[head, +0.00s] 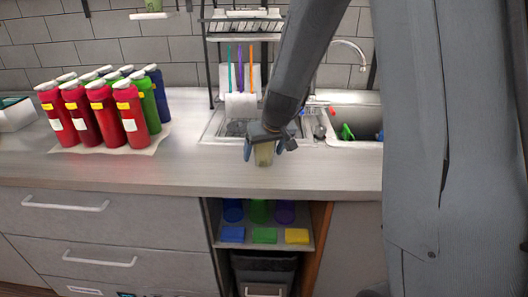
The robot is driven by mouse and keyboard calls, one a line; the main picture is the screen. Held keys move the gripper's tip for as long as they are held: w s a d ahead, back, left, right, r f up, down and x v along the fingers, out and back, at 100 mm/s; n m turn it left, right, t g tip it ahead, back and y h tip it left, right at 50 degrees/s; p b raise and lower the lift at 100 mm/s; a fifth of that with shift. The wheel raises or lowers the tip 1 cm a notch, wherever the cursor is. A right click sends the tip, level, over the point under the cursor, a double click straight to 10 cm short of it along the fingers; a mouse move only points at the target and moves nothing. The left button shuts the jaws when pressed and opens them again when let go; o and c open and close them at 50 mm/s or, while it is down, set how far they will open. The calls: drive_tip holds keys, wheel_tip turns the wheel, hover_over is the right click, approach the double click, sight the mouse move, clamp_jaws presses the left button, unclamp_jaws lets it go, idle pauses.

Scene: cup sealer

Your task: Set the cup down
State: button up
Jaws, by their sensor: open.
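Several red, green and blue bottles (105,110) stand on a mat at the left. A sink (350,122) with a faucet and a dish rack (243,40) are behind the gripper. An open shelf (262,246) with coloured items is below. The counter between bottles and gripper is clear.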

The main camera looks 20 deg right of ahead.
drive_tip(key=v, duration=1.2)
drive_tip(key=s+f+g, duration=0.2)
drive_tip(key=s+f, duration=0.3)
drive_tip(key=s, duration=0.4)
drive_tip(key=s+f+m+g, duration=0.1)
drive_tip(key=s+f+g, duration=0.1)
drive_tip(key=s+f, duration=0.4)
drive_tip(key=s, duration=0.4)
drive_tip(key=shift+a+f+g, duration=0.25)
drive_tip(key=shift+g, duration=0.05)
